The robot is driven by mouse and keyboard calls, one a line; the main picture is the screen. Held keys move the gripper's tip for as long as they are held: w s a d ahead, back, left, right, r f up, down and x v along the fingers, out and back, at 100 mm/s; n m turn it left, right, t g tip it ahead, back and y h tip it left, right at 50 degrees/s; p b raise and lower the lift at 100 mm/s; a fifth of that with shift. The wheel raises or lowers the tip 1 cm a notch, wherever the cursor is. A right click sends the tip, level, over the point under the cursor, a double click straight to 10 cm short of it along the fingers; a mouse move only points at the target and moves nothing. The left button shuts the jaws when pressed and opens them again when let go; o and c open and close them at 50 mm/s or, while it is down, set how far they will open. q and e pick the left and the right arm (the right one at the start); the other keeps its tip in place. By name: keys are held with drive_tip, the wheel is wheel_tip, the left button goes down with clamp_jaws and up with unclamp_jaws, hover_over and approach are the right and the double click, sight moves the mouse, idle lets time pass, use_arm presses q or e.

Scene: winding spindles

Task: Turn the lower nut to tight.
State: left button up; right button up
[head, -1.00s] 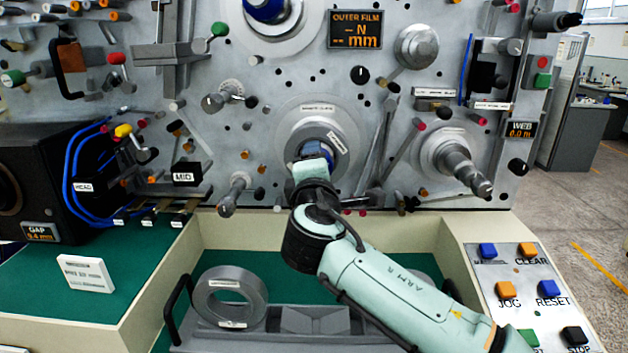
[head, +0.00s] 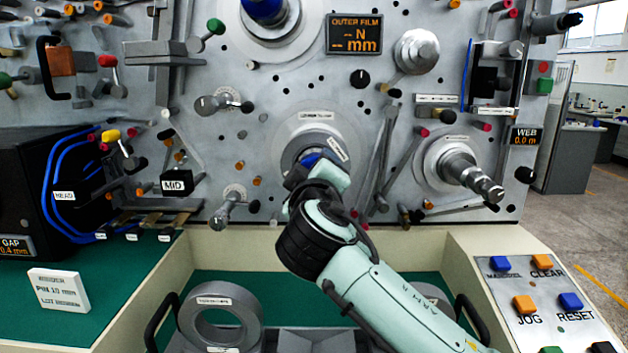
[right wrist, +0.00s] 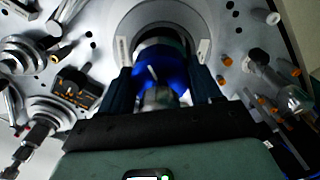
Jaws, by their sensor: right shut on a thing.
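The lower nut (head: 313,159) is blue and sits at the middle of the lower round spindle flange (head: 325,128) on the machine's grey front. In the head view it is mostly hidden by my right gripper (head: 316,172). In the right wrist view the blue nut (right wrist: 160,72) lies between the two dark fingers of my right gripper (right wrist: 163,78), with a grey shaft end in front of it. The fingers are shut on the nut from both sides. How tight the nut sits cannot be told. My left gripper is not in view.
Another blue nut (head: 265,8) is on the upper spindle. Rods and knobs stick out around the lower flange, among them a stepped grey shaft (head: 468,172) to the right. A grey ring (head: 221,318) stands below, and a button panel (head: 540,300) is at the lower right.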

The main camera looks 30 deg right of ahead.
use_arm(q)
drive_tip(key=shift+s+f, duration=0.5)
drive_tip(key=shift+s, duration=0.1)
use_arm(e)
drive_tip(key=shift+f+m, duration=0.2)
drive_tip(key=shift+m, duration=0.4)
drive_tip(key=o, duration=1)
drive_tip(key=shift+o, duration=0.2)
drive_tip(key=shift+s+r, duration=0.1)
